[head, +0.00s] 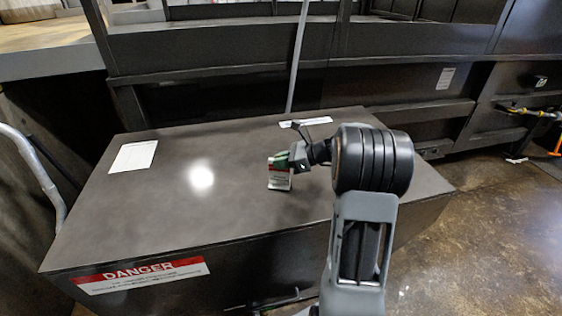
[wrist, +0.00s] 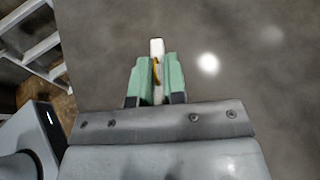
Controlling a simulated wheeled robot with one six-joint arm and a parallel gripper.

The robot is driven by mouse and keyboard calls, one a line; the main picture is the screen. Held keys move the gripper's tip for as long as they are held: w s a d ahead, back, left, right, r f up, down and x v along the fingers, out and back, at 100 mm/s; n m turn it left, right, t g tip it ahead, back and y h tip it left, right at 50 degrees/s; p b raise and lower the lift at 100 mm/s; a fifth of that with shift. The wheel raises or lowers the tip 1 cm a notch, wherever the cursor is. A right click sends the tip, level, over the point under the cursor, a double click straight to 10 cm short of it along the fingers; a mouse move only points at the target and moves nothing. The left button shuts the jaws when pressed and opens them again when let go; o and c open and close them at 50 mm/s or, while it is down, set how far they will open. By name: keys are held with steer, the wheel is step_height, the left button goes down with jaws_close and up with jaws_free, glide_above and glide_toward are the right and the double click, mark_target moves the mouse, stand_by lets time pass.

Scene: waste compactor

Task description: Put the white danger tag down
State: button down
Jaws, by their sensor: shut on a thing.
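The white danger tag (head: 280,179) is in the head view, near the middle of the grey box top (head: 220,215). It has a red band and hangs from my gripper (head: 290,161). My gripper is shut on it. In the wrist view the tag (wrist: 157,47) shows edge-on as a thin white strip between the green fingers of my gripper (wrist: 156,75), with a bit of yellow beside it. The tag is close to the box top; I cannot tell whether its lower edge touches.
A white sheet (head: 134,156) lies on the left of the box top, and a white strip (head: 306,122) lies at its back. A red-and-white danger label (head: 142,275) is on the box front. A grey pole (head: 297,60) rises behind. The top around the tag is clear.

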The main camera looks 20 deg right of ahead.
steer(key=c, duration=1.2)
jaws_free()
steer(key=shift+f, duration=0.1)
steer(key=shift+o, duration=0.2)
steer(key=shift+s+d+r, duration=0.1)
steer(key=shift+d+r, duration=0.05)
steer(key=shift+r, duration=0.1)
steer(key=v, duration=1.1)
steer(key=s+a+f+n+g+h, duration=0.1)
steer(key=s+a+n+g+h, duration=0.2)
steer(key=a+n, duration=0.4)
steer(key=s+a+f+n+g+h, duration=0.1)
steer(key=s+a+n+g+h, duration=0.2)
steer(key=a, duration=0.5)
steer(key=s+a+f+n+t+h, duration=0.1)
steer(key=s+a+n+h, duration=0.3)
steer(key=s+n, duration=0.6)
steer(key=f+n+h, duration=0.1)
steer(key=n, duration=0.4)
steer(key=shift+a+f+t, duration=0.3)
steer(key=shift+f+t, duration=0.1)
